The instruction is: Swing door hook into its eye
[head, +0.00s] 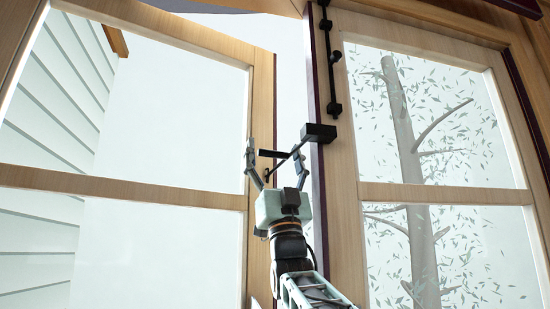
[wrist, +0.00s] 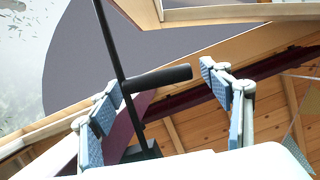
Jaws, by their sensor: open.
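The hook is a long thin black rod (head: 289,157) that runs down and left from a black block (head: 319,132) on the dark edge by the right leaf. In the wrist view the rod (wrist: 113,50) carries a short black cross-handle (wrist: 160,77). My gripper (head: 277,140) is open, with its fingers on either side of this handle; its fingers (wrist: 159,80) also show in the wrist view. A gap shows between the handle and the right finger; contact at the left finger is unclear. I cannot make out the eye.
The left glazed leaf (head: 262,100) stands ajar, its edge just behind my left finger. The right glazed leaf (head: 345,160) has a vertical black bolt (head: 329,55) near its top left. Bright open space shows between the leaves.

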